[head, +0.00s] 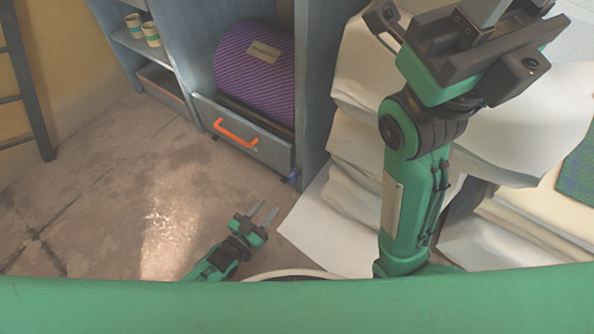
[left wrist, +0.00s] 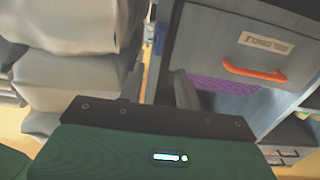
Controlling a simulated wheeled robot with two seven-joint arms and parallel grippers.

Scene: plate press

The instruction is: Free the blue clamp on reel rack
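The reel rack (head: 203,62) is a grey-blue cabinet holding a purple striped roll (head: 258,65) above a drawer with an orange handle (head: 236,131). A small blue-violet piece (head: 293,177), which looks like the blue clamp, sits low at the rack's right post. My left gripper (head: 264,212) is low over the floor, in front of the rack and apart from that piece. Its two fingers (left wrist: 158,90) stand apart with nothing between them in the left wrist view. My right gripper (head: 512,8) is at the top right; its fingertips are cut off by the frame edge.
Stacked white sheets (head: 345,215) fill the right side beside the rack, and they also show at left in the left wrist view (left wrist: 75,75). A dark ladder (head: 28,90) leans at the far left. The concrete floor (head: 120,190) left of my left gripper is clear.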

